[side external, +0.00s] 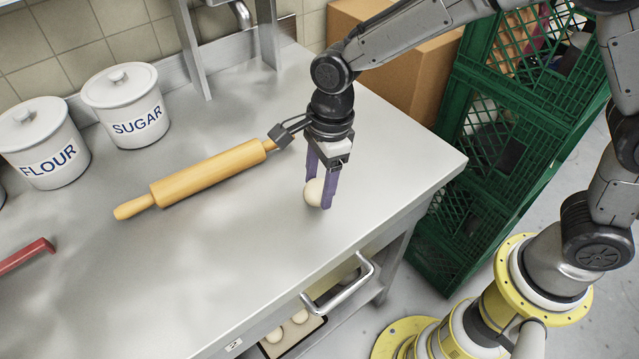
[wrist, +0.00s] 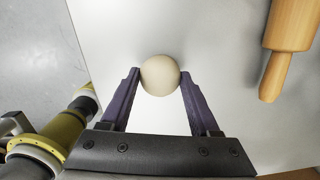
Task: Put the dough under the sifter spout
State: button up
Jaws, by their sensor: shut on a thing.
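The dough (side external: 314,192) is a pale round ball between the purple fingers of my gripper (side external: 322,190), close to the steel table top near its right end. In the wrist view the dough (wrist: 160,75) sits between the fingertips of my gripper (wrist: 160,82), which is shut on it. I cannot tell whether the dough touches the table. A metal spout (side external: 241,14), possibly the sifter's, shows at the top edge between two steel posts, and its upper part is out of frame.
A wooden rolling pin (side external: 208,178) lies left of my gripper. Flour (side external: 44,143) and sugar (side external: 126,105) canisters stand at the back left. Green crates (side external: 480,150) and a cardboard box (side external: 400,85) are beyond the table (side external: 200,270).

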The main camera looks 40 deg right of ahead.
jog(key=shift+f, duration=0.35)
jog(key=shift+f, duration=0.15)
jog(key=shift+f, duration=0.1)
jog(key=o, duration=1)
